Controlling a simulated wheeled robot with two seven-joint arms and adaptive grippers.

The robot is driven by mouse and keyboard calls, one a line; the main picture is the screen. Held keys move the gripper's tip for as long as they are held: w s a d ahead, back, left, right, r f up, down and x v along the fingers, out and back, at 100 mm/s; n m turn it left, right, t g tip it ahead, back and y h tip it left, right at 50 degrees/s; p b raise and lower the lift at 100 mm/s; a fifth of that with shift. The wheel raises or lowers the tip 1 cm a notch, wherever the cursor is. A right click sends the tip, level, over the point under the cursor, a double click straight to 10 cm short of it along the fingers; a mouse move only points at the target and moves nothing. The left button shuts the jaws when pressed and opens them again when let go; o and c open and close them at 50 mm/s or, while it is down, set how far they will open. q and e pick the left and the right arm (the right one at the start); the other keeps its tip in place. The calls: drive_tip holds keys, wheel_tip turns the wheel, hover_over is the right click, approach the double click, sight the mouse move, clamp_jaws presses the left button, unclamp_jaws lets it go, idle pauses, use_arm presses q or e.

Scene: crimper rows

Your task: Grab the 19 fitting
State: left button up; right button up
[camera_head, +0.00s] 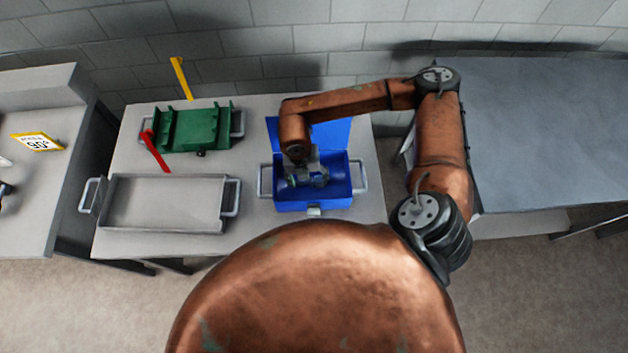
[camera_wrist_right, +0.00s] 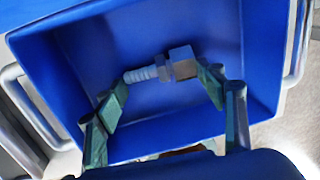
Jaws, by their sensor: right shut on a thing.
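A metal fitting (camera_wrist_right: 165,68) with a ribbed barb on the left and a blockier end on the right shows in the right wrist view. No number on it can be read. My right gripper (camera_wrist_right: 164,84) is shut on it lengthwise, one finger at each end. In the head view my right gripper (camera_head: 306,179) reaches down into the open blue toolbox (camera_head: 290,206), where the fitting is hard to make out. I cannot tell whether the fitting touches the toolbox floor. My left gripper is not in view.
The toolbox lid stands open behind, with grey handles at both sides. Left of it are an empty grey tray (camera_head: 165,178) and a green fixture (camera_head: 187,128) with red and yellow levers. A "90°" sign (camera_head: 38,143) stands on the left table. A bare grey table (camera_head: 550,135) is at right.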

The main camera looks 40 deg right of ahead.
sight(310, 184)
drive_tip(key=c, duration=0.4)
drive_tip(key=shift+r, duration=0.1)
drive_tip(key=shift+r, duration=0.55)
drive_tip(key=shift+s+a+r, duration=0.1)
drive_tip(key=shift+a+r, duration=0.1)
drive_tip(key=shift+r, duration=1.05)
drive_tip(key=s+a+r, duration=0.2)
drive_tip(key=r, duration=0.1)
drive_tip(key=s+a+r, duration=0.1)
drive_tip(key=r, duration=0.1)
drive_tip(key=shift+s+a+r+p, duration=0.1)
drive_tip(key=shift+s+r+p, duration=0.15)
drive_tip(key=shift+p, duration=0.15)
drive_tip(key=s+a+r, duration=0.1)
drive_tip(key=s+a, duration=0.1)
drive_tip(key=s+a+r, duration=0.1)
drive_tip(key=s+a, duration=0.1)
drive_tip(key=s+a+r, duration=0.1)
drive_tip(key=s, duration=0.1)
drive_tip(key=shift+s+a+r, duration=0.35)
drive_tip(key=shift+a+r, duration=0.05)
clamp_jaws()
drive_tip(key=c, duration=0.9)
unclamp_jaws()
drive_tip(key=o, duration=2.1)
